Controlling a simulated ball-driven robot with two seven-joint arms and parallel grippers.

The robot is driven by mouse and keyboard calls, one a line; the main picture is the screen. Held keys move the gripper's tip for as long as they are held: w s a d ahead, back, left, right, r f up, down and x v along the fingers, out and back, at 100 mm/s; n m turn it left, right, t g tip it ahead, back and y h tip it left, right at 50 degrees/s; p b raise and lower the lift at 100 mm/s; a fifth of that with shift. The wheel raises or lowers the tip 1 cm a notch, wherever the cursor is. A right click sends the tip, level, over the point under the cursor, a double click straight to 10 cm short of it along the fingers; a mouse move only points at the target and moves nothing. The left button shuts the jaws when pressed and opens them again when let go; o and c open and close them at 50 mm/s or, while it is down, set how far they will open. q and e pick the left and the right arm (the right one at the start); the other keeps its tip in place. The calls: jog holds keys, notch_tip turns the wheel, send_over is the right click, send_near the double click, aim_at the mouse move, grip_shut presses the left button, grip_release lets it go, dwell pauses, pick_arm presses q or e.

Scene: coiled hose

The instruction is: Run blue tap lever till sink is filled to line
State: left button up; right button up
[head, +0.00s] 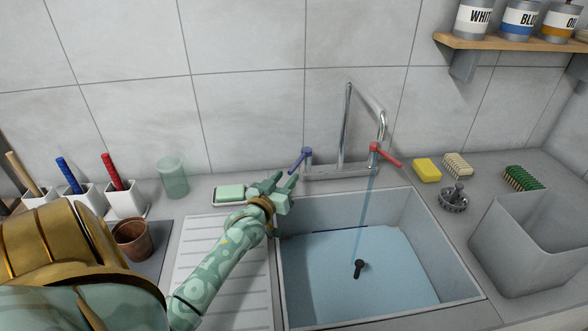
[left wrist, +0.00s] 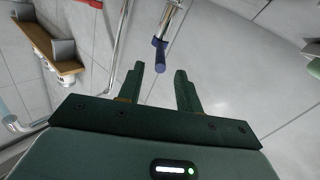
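The blue tap lever (head: 301,160) sits on the left of the chrome tap and points left and toward me. A thin stream of water (head: 366,205) falls from the spout into the grey sink (head: 460,262). Pale blue water (head: 330,285) covers the sink floor, and a short dark line (head: 340,230) shows at its back edge. My left gripper (head: 284,181) is open and empty, just in front of the blue lever. In the left wrist view, the lever (left wrist: 160,52) lies just beyond and between the fingertips (left wrist: 159,72). My right gripper is out of view.
The red lever (head: 386,155) is on the tap's right. A black plug-like piece (head: 359,268) shows in the water. A green soap bar (head: 231,192) lies on a dish beside my left gripper. A yellow sponge (head: 427,170) and brushes stand right of the tap.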

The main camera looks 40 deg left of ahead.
aim_at(294, 166)
pick_arm(q)
jog(key=b+x, duration=0.1)
jog(key=x, duration=0.3)
jog(key=shift+w+a+f, duration=0.1)
jog(key=shift+w+f, duration=0.05)
jog(key=shift+w, duration=0.2)
jog(key=shift+w+a, duration=0.2)
jog(key=shift+w, duration=0.4)
